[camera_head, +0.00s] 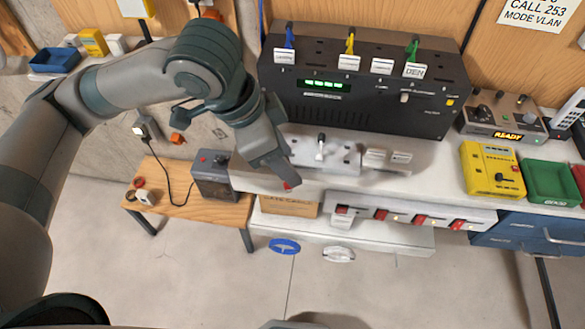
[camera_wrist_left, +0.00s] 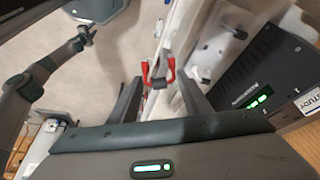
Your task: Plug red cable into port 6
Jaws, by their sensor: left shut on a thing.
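My left gripper (camera_head: 284,180) reaches in over the front edge of the grey bench. It is shut on a small red thing (camera_head: 288,185), which I take as the red cable's end. In the left wrist view red parts (camera_wrist_left: 171,70) show between the fingertips, with a dark piece between them. The black panel (camera_head: 365,95) stands behind, up and right of the gripper, apart from it. Blue, yellow and green plugs stand on its top beside white labels. Port 6 cannot be made out. A gripper-like end, seemingly my right gripper (camera_wrist_left: 82,38), shows small in the left wrist view.
A grey plate with a lever (camera_head: 318,152) lies on the bench by the gripper. A strip of red switches (camera_head: 420,219) runs along the bench front. A yellow box (camera_head: 492,169) and green tray (camera_head: 550,182) stand right. A wooden side table (camera_head: 185,205) stands left.

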